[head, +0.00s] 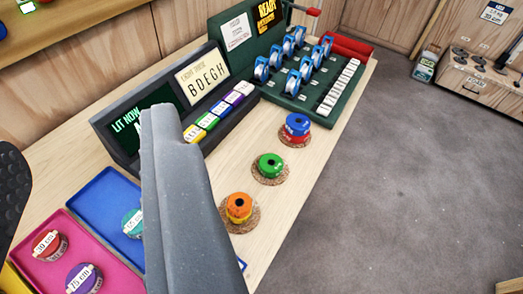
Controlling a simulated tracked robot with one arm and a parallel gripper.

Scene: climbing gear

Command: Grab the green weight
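The green weight (270,165) is a round, stacked disc with a dark centre hole. It sits on a cork coaster (284,178) on the wooden bench, fully in view. A large grey part of mine (185,215), seemingly part of my gripper, rises from the bottom edge. It is left of the green weight in the picture and is not seen touching it. The fingertips cannot be made out clearly, so I cannot tell how far the gripper is open.
A blue-and-red stack (297,126) and an orange weight (239,207) flank the green weight on coasters. Behind stand a lettered console (125,160) and a green rack with blue pulleys (290,75). Pink (72,221) and blue (98,197) trays lie left. The grey floor is open at right.

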